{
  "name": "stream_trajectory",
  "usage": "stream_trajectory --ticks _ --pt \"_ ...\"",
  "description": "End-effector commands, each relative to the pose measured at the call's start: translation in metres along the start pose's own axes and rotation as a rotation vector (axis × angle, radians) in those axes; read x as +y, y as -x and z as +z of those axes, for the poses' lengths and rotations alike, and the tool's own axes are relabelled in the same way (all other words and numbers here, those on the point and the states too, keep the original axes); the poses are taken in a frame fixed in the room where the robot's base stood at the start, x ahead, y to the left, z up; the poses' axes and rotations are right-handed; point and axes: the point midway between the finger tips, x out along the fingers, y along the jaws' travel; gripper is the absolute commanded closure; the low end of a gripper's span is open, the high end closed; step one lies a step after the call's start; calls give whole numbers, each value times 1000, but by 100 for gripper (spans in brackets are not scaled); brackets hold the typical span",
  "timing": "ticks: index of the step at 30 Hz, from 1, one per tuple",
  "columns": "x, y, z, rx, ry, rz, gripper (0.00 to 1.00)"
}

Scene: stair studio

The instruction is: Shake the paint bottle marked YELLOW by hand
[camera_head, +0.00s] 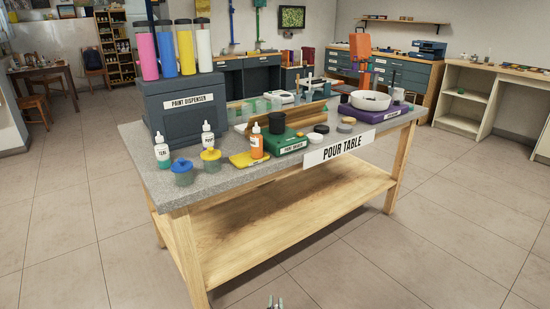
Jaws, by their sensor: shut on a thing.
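My gripper (275,302) shows only as small grey tips at the bottom edge, low in front of the table. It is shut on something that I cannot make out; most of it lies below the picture. I see no bottle that I can read as YELLOW. On the grey tabletop stand a white bottle marked TEAL (162,154), another white bottle (208,137) with small unclear print, and an orange bottle (257,144). A yellow cylinder (186,52) stands on the paint dispenser among pink, blue and white ones.
The pour table (165,196) has a wooden lower shelf (290,200). On top are the paint dispenser (190,115), blue-lidded (182,170) and yellow-lidded jars (211,162), a yellow tray (240,160), a green device (290,146) and a white bowl (371,101). Floor in front is clear.

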Motion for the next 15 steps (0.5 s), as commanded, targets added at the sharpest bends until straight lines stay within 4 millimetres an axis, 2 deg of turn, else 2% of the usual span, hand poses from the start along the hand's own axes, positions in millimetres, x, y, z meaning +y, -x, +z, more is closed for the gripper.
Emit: stream_trajectory --ticks 2,3,6,8,9,12,14,15 --pt "-2 11 12 0 1 -6 100" --pt "-2 15 4 5 0 -6 100" --pt "0 20 -47 12 -1 -5 100" --pt "-1 20 -54 5 -1 -7 100" --pt "-2 20 -43 -3 0 -9 100" --pt "-4 19 12 -9 1 -12 100" --pt "-3 18 21 0 -1 -10 100" --pt "-2 18 15 6 -1 -9 100"
